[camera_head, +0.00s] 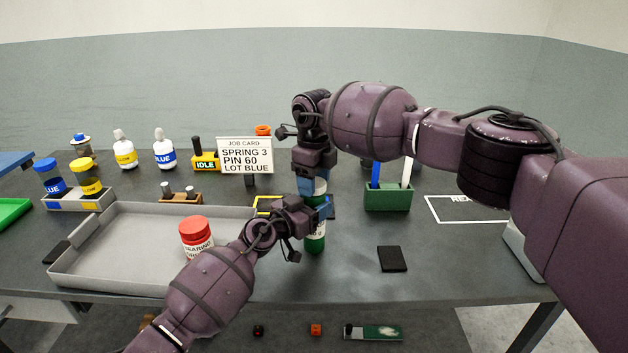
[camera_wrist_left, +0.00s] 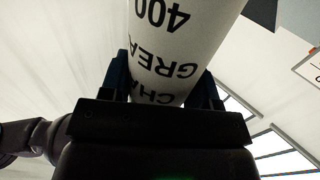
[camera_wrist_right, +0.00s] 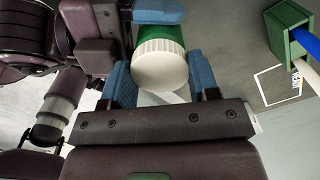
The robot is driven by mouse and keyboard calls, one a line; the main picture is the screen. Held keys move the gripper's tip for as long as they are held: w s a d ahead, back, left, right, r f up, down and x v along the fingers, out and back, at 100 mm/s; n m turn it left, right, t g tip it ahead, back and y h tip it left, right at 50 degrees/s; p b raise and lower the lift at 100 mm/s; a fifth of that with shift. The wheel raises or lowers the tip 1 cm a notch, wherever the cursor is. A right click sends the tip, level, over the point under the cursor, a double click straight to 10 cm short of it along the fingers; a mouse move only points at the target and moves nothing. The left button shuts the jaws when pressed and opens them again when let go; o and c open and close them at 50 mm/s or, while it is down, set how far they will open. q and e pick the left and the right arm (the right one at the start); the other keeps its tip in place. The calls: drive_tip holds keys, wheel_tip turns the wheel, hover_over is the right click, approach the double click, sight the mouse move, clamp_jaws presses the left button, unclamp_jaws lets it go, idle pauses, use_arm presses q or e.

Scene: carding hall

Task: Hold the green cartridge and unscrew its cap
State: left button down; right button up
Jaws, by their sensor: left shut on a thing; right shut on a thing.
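The green cartridge (camera_head: 315,242) stands upright near the middle of the table, with green showing at its lower end. My left gripper (camera_head: 318,212) is shut around its body from the left. In the left wrist view the white printed label (camera_wrist_left: 185,45) lies between the fingers. My right gripper (camera_head: 313,190) comes down from above and is shut on the white ribbed cap (camera_wrist_right: 160,63). In the right wrist view the cap sits against the green body (camera_wrist_right: 160,33); I see no gap between them. In the head view the grippers mostly hide the cap and upper body.
A grey tray (camera_head: 112,252) with a red-lidded jar (camera_head: 196,236) is left of the cartridge. A job card (camera_head: 245,153) stands behind. A green pen holder (camera_head: 388,197) and a black pad (camera_head: 392,259) are to the right. The front right tabletop is clear.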

drive_tip(key=n, duration=1.2)
drive_tip(key=shift+n, duration=0.4)
drive_tip(key=n, duration=1.1)
drive_tip(key=shift+r+n, duration=0.1)
drive_tip(key=shift+n, duration=0.2)
drive_tip(key=shift+r, duration=0.2)
drive_tip(key=shift+r, duration=0.75)
drive_tip(key=shift+r, duration=0.2)
